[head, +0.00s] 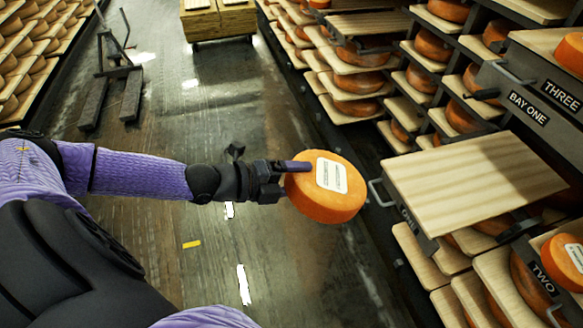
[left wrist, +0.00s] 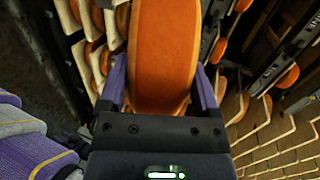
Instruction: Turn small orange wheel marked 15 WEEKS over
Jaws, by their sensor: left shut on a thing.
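A small orange cheese wheel (head: 328,204) with a white label on its upper face is held in the air over the aisle, left of the shelves. The label's print is too small to read. My left gripper (head: 296,171) is shut on this wheel, with one finger across its top face. In the left wrist view the wheel's orange rim (left wrist: 163,50) stands between the two fingers of my left gripper (left wrist: 163,88). The wheel's underside is hidden in the head view. My right gripper is not in view.
A bare wooden board (head: 475,180) juts from the bay at right, by a plate marked ONE. Another labelled orange wheel (head: 566,260) sits at the right edge, near TWO. Shelves of wheels line the right. A pallet stack (head: 220,20) stands far back; the aisle floor (head: 200,260) is open.

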